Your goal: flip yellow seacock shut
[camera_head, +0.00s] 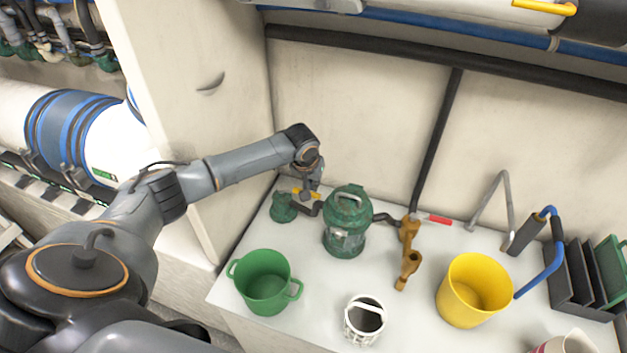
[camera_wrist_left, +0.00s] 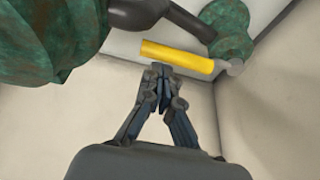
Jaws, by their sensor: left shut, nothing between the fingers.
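The yellow seacock handle (camera_head: 297,191) is at the back left of the white counter, partly hidden behind my left gripper (camera_head: 311,190). Its green, worn valve body (camera_head: 284,207) stands just to the left. In the left wrist view the yellow handle (camera_wrist_left: 178,57) is a straight bar lying across the picture, running to the green valve body (camera_wrist_left: 230,32). My left gripper (camera_wrist_left: 162,70) is shut and empty, its fingertips right by the middle of the bar. I cannot tell whether they touch it. My right gripper is not in view.
A green strainer (camera_head: 347,225) stands close right of the seacock, joined by a dark pipe. A bronze valve with a red handle (camera_head: 440,220) is further right. A green pot (camera_head: 265,283), a white-rimmed container (camera_head: 365,318) and a yellow bucket (camera_head: 474,290) stand in front. A wall rises behind.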

